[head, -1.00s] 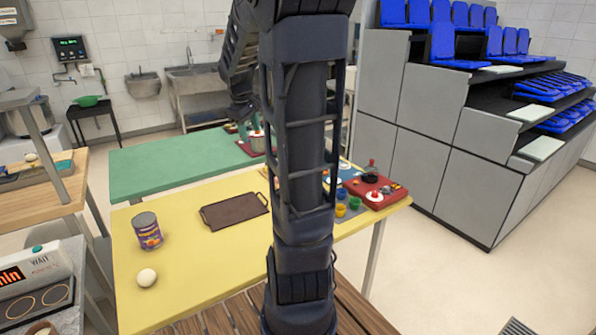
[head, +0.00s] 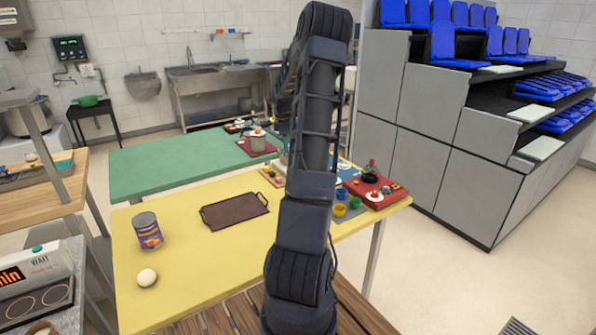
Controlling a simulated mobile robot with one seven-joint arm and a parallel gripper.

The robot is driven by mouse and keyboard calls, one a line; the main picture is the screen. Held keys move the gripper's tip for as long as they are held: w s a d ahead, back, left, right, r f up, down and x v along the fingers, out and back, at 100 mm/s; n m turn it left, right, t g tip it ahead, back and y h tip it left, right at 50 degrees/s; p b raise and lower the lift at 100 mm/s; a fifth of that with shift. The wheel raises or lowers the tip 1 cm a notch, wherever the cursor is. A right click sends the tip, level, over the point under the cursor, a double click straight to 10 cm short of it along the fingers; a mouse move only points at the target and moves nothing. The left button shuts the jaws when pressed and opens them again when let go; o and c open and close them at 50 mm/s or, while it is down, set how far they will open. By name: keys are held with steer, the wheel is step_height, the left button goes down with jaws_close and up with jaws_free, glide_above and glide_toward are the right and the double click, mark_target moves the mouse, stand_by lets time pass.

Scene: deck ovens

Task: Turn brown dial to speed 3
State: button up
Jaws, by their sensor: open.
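I cannot clearly make out a brown dial. A red panel (head: 383,195) lies on the right end of the yellow table. It carries a dark round part with a red top (head: 370,173), a white and red round part (head: 374,196) and smaller pieces; their markings are too small to read. A small brown board (head: 268,176) with small parts sits by the table's back edge, partly hidden by my arm. My arm rises through the middle of the view and bends away at the top. My gripper is hidden behind it.
Grey tiered stands (head: 440,150) rise at right.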

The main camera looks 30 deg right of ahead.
steer(key=w+d+f+n, duration=0.1)
steer(key=d+f, duration=0.5)
steer(key=d, duration=0.1)
steer(key=shift+y, duration=0.4)
step_height(320, 180, down, 11)
steer(key=shift+w+d+r, duration=0.1)
steer(key=shift+d+r, duration=0.05)
steer(key=shift+r, duration=0.05)
steer(key=c, duration=1)
steer(key=shift+o, duration=0.2)
